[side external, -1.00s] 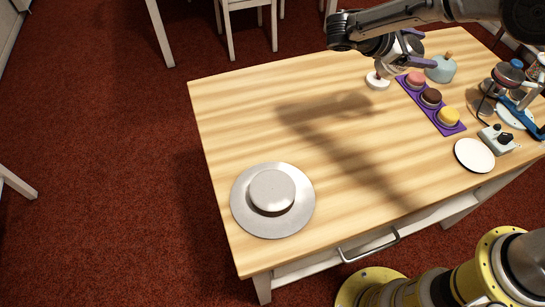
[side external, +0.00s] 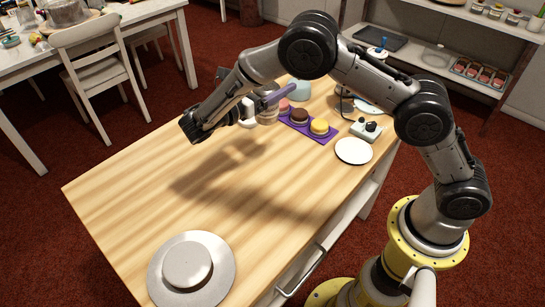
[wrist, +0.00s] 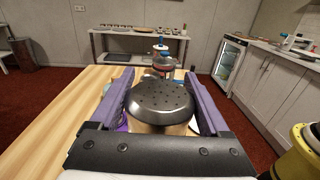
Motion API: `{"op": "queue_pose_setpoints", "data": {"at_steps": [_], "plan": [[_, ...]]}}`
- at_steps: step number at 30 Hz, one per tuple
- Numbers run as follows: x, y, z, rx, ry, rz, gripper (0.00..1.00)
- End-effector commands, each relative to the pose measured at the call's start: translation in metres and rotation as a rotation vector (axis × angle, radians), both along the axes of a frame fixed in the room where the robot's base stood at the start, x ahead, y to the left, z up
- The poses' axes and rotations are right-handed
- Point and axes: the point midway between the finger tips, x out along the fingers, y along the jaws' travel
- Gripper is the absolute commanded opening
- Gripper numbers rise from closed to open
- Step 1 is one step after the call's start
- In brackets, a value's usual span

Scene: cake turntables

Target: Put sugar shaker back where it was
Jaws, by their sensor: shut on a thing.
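The sugar shaker has a dark, domed, perforated lid (wrist: 160,98) and a pale body below it in the wrist view. My gripper (wrist: 158,80) has its two purple fingers on either side of the shaker and is shut on it. In the side external view, my gripper (side external: 276,95) is over the far part of the table, left of the purple tray (side external: 308,128). The shaker (side external: 268,117) is partly hidden there by the finger and appears upright. I cannot tell whether the shaker touches the table.
A metal turntable (side external: 224,272) with a round grey-white block (side external: 187,262) stands at the near left. Several small cakes sit on the purple tray. A white plate (side external: 353,151), a control box (side external: 366,130) and a pale blue pot (side external: 299,90) are nearby. The table's middle is clear.

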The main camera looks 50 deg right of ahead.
Motion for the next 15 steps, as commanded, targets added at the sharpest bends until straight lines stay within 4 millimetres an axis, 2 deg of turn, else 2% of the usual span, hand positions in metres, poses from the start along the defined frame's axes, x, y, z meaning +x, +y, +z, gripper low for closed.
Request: {"op": "queue_pose_setpoints", "data": {"at_steps": [4,9,12,15], "plan": [[-0.043,-0.014,-0.015,-0.002,0.004,0.017,0.06],[-0.101,-0.032,-0.021,-0.002,0.001,0.032,0.06],[-0.129,-0.041,-0.02,-0.001,-0.001,0.038,0.06],[-0.148,-0.048,-0.017,-0.001,-0.003,0.044,0.06]]}}
